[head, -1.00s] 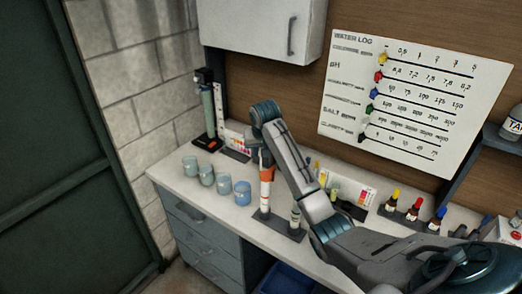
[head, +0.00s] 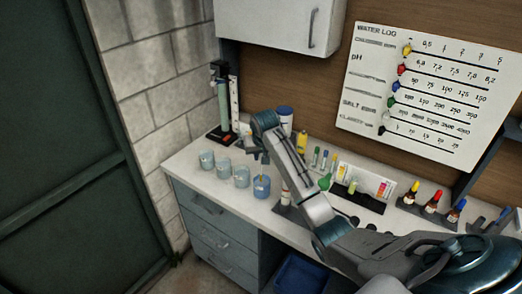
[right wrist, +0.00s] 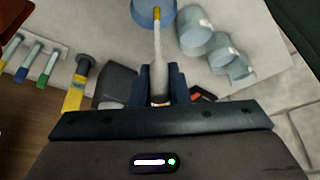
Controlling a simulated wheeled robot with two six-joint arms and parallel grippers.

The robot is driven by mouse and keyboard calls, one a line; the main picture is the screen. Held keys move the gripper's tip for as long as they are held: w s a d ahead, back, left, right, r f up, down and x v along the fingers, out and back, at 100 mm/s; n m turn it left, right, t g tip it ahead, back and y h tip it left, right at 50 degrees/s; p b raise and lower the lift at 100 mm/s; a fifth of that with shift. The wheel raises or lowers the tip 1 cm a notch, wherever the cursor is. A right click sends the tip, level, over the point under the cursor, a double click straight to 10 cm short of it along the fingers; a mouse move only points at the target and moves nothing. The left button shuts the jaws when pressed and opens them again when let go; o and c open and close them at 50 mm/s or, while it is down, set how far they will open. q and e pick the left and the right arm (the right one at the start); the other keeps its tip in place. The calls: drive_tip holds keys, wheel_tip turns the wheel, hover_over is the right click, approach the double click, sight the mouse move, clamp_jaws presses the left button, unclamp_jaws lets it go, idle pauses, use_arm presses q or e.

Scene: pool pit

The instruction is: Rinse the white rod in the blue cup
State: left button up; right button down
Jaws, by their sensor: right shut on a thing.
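My right gripper (head: 262,157) is just above the blue cup (head: 261,187), the right end of the row of cups on the counter. In the right wrist view the gripper (right wrist: 158,88) is shut on the white rod (right wrist: 157,58), a pale slim rod with a yellow tip. The tip points away from the jaws and overlaps the blue cup (right wrist: 143,14). I cannot tell for sure how deep the tip is in the cup. My left gripper is not in view.
Pale blue-grey cups (head: 223,164) stand left of the blue cup. A dark stand (head: 285,210), partly behind my arm, is to its right. A tall tube stand (head: 222,105) is at the back left. Dropper bottles (head: 432,203) stand at the right.

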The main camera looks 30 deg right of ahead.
drive_tip(key=shift+s+f, duration=0.1)
drive_tip(key=shift+f, duration=0.45)
drive_tip(key=shift+d+f, duration=0.15)
drive_tip(key=shift+f, duration=0.2)
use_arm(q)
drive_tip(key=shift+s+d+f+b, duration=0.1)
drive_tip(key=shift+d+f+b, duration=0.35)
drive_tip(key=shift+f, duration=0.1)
use_arm(e)
wheel_tip(320, 180, down, 2)
drive_tip(key=shift+f, duration=0.1)
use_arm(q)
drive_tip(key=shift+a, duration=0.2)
use_arm(e)
drive_tip(key=shift+f, duration=0.1)
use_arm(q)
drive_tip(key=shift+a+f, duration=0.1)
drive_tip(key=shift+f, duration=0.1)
use_arm(e)
drive_tip(key=shift+f, duration=1)
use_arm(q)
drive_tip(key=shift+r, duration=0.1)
use_arm(e)
drive_tip(key=shift+r, duration=0.15)
